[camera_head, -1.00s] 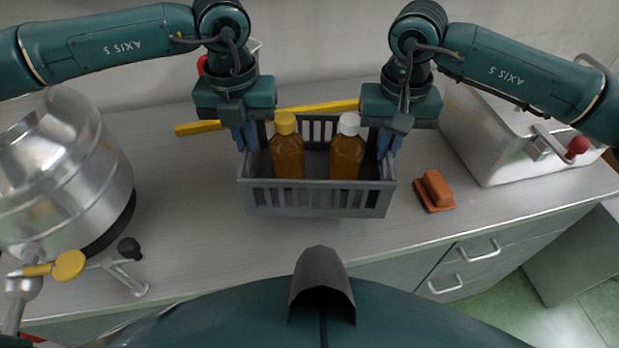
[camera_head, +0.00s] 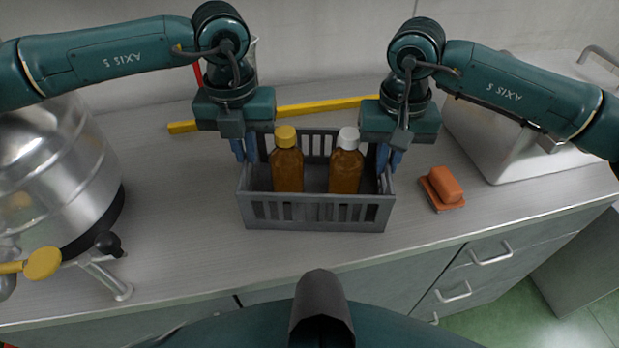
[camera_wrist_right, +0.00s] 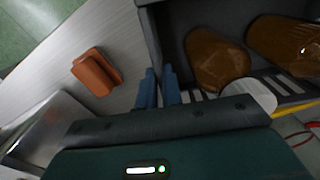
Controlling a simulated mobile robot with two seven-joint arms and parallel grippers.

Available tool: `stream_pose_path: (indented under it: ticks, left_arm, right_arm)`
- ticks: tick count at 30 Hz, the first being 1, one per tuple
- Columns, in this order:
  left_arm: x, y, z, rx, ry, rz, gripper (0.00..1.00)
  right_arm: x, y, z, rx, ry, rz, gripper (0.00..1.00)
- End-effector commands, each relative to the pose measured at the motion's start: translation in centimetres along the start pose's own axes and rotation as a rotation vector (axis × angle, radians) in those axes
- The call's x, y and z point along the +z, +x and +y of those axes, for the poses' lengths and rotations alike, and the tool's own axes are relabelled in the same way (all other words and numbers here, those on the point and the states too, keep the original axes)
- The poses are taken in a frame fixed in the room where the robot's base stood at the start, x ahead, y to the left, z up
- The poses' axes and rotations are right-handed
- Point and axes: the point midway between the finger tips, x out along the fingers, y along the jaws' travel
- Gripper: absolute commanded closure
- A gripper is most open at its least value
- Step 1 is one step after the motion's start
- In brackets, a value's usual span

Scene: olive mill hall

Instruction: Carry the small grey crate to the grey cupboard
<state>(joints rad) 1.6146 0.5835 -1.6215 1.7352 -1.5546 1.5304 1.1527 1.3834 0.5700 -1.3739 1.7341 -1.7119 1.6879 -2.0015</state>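The small grey crate (camera_head: 315,212), with slatted walls, is upright over the counter; I cannot tell whether it touches the counter. Inside stand two amber bottles, one with a yellow cap (camera_head: 286,165) and one with a white cap (camera_head: 347,170). My left gripper (camera_head: 245,150) is at the crate's left wall; its fingertips are partly hidden. My right gripper (camera_head: 389,158) is at the right wall. In the right wrist view its blue fingers (camera_wrist_right: 158,88) are close together on either side of the crate wall (camera_wrist_right: 150,40). I cannot identify the grey cupboard for certain.
A steel drum (camera_head: 45,165) with a yellow-handled tap stands left on the counter (camera_head: 180,230). A yellow bar (camera_head: 320,107) lies behind the crate. An orange butter-dish-like object (camera_head: 444,187) and a pale metal box (camera_head: 495,135) are to the right. Drawers are below the counter's front edge.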

Motion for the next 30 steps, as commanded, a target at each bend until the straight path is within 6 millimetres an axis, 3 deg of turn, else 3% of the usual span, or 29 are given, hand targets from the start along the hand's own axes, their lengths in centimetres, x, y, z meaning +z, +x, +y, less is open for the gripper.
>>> stream_pose_path:
  ticks: [1,7,16,20,30]
  left_arm:
    - [-0.5,1.1,-0.1,0.001,0.002,0.022,0.89]
    - [-0.5,1.3,-0.1,0.002,0.002,0.023,0.73]
    - [-0.5,1.1,-0.1,0.002,0.003,0.023,0.73]
    - [-0.4,-0.2,-0.1,0.002,0.003,0.018,0.73]
    - [-0.2,-6.0,-0.3,0.003,0.002,0.002,0.73]
  right_arm:
    - [0.1,0.3,0.0,0.002,0.0,-0.003,0.89]
    - [0.0,0.4,0.0,0.002,0.0,-0.002,0.73]
    - [0.0,0.5,0.0,0.001,0.0,-0.001,0.73]
    - [0.0,0.5,0.0,0.001,0.0,0.0,0.73]
    - [0.0,0.3,0.0,0.001,0.0,0.0,0.73]
